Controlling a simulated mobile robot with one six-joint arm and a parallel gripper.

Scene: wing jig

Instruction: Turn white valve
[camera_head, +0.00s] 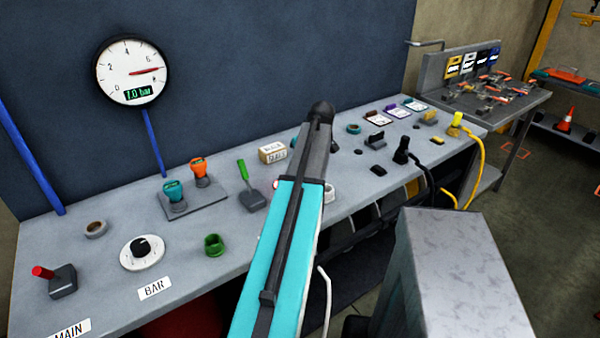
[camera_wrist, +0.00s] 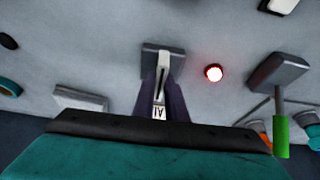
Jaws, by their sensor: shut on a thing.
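The white valve (camera_wrist: 163,58) shows in the wrist view, at the upper middle. It has a dark grey body on the grey bench and a white lever pointing down the picture, with partly hidden black lettering near its end. My gripper (camera_wrist: 162,88) is shut on the white lever, with one dark finger on each side. In the head view my turquoise and black arm covers the middle of the bench, and the white valve and my gripper's fingers are hidden behind it.
A lit red lamp (camera_wrist: 213,72) and a green-handled valve (camera_head: 250,187) are near the white valve. The bench (camera_head: 105,265) also carries orange and teal valves, a black-and-white dial (camera_head: 141,250) and a green ring (camera_head: 214,245).

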